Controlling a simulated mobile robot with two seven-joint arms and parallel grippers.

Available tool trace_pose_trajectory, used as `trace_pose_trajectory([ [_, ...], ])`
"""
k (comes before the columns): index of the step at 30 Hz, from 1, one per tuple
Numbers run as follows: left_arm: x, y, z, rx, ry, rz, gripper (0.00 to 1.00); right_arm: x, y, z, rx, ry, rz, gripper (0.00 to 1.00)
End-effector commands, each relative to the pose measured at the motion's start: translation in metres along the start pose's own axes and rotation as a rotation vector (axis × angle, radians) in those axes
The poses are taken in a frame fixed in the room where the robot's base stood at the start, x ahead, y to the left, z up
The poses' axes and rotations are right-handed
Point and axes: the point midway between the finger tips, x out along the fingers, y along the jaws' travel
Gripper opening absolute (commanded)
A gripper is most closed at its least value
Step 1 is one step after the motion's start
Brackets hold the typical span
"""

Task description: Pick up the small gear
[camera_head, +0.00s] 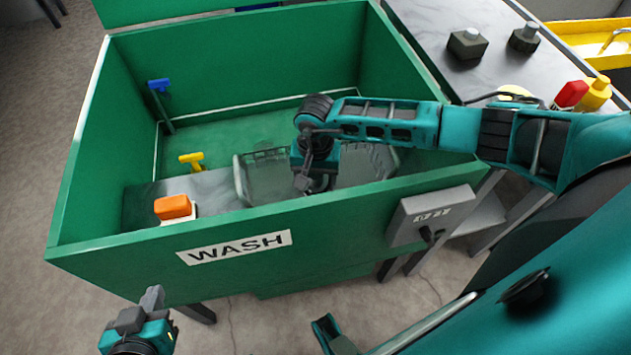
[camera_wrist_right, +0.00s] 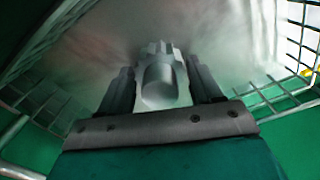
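The small gear (camera_wrist_right: 160,75) is grey metal with teeth and a round shaft, seen in the right wrist view. It is between the two dark fingers of my right gripper (camera_wrist_right: 160,85), with a narrow gap showing on either side. My right gripper (camera_head: 305,185) points down into the wire basket (camera_head: 240,180) inside the green wash tub; the arm and gripper mostly hide the gear in the head view. My left gripper (camera_head: 150,300) is outside the tub at the lower left, away from the gear. Its finger gap cannot be made out.
The green tub (camera_head: 75,200) has high walls around the basket. An orange block (camera_head: 173,207), a yellow-handled tool (camera_head: 192,160) and a blue-handled tool (camera_head: 159,86) are at its left. A grey bench with two dark blocks (camera_head: 467,44) stands at the right.

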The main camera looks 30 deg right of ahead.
Motion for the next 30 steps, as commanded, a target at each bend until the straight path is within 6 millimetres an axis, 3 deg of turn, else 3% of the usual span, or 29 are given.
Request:
trace_pose_trajectory([
  [2,0.000,0.000,0.000,0.001,0.001,0.000,0.00,0.000,0.000,0.000,0.000,0.000,0.000,0.56],
  [16,0.000,0.000,-0.001,0.001,0.002,0.001,0.00,-0.001,0.000,-0.001,0.000,0.001,-0.001,0.11],
  [23,0.000,0.000,-0.001,0.001,0.002,0.000,0.00,-0.003,0.000,-0.001,0.000,0.002,-0.002,0.10],
  [30,-0.003,-0.001,-0.005,0.004,0.004,-0.002,0.00,-0.026,-0.001,-0.001,-0.001,0.003,-0.003,0.10],
])
